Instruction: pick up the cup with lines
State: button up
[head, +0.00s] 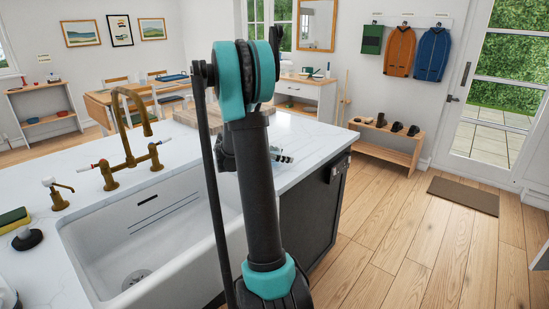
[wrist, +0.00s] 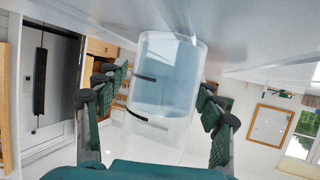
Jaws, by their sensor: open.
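In the wrist view, which is upside down, a clear, pale-blue see-through cup (wrist: 178,75) with dark short lines on its side stands against the white counter. My gripper (wrist: 163,88) is open, with one dark green ribbed finger on each side of the cup. A small gap shows between each finger and the cup; I see no firm contact. In the head view my arm hides most of the gripper and the cup. A small dark-striped bit shows just right of my arm on the counter, and I cannot tell what it is.
The white counter (head: 310,130) holds a sink (head: 150,235) with a brass faucet (head: 130,150) at left. A wooden board (head: 187,117) lies behind my arm. A shoe bench (head: 388,150) and doormat (head: 463,196) are at right. The wooden floor there is open.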

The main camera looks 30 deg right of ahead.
jog(key=c, duration=1.5)
grip_shut()
jog(key=shift+r, duration=0.25)
notch_tip(320, 180, up, 19)
jog(key=shift+r, duration=0.15)
dwell(0.4)
